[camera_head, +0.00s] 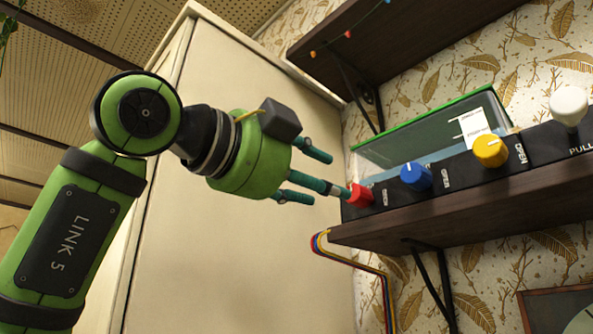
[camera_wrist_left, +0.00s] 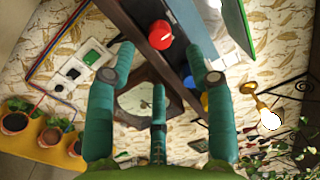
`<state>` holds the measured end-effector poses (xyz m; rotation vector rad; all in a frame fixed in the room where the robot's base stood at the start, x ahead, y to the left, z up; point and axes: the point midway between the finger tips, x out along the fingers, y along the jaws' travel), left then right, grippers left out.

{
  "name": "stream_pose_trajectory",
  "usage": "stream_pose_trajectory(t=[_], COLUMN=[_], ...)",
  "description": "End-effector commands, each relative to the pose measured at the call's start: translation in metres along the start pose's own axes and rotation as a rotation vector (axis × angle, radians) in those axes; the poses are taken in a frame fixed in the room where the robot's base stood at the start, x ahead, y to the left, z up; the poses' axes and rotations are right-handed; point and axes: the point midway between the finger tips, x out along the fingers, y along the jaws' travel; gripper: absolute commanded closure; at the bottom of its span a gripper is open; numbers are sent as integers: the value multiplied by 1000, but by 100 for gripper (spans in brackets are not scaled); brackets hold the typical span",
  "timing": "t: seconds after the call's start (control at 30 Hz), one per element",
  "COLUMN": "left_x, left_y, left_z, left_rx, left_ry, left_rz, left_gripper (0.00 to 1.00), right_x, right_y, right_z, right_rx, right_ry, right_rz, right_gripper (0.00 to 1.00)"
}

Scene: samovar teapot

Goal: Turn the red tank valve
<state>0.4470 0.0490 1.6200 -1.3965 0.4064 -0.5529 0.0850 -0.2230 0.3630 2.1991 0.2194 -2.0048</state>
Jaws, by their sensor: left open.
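The red valve (camera_head: 360,196) is a small knob at the left end of a black panel (camera_head: 468,175) on the wooden shelf. My left gripper (camera_head: 326,183) has spread teal fingers and is open, pointing at the red valve from the left. In the head view one fingertip is right beside the knob; I cannot tell whether it touches. In the left wrist view the red valve (camera_wrist_left: 160,35) shows beyond the fingers of the left gripper (camera_wrist_left: 160,62), between the two upper tips, with a white mark on its face. My right gripper is out of view.
A blue knob (camera_head: 415,177), a yellow knob (camera_head: 490,150) and a white pull knob (camera_head: 568,105) follow along the panel. A green-rimmed glass tank (camera_head: 420,142) stands behind. An upper shelf (camera_head: 385,40) hangs above, and a tall cream cabinet (camera_head: 235,255) stands left.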

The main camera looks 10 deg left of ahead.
Motion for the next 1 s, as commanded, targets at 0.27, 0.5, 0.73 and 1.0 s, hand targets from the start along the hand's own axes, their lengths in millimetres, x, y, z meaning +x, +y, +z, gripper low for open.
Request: stream_pose_trajectory(t=[0.27, 0.5, 0.73, 1.0], left_x=[-36, -40, -39, -39], left_y=[0, 0, 0, 0], left_z=[-1, -1, -1, -1], left_rx=[2, 1, 1, 1], left_ry=[1, 1, 1, 1], left_rz=[-1, -1, -1, -1], left_gripper=[46, 46, 46, 46], right_x=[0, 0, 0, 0], right_y=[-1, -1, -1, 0], right_z=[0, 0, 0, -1], right_rx=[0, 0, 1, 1], right_ry=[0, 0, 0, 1], right_rz=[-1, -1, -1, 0], right_gripper=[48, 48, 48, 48])
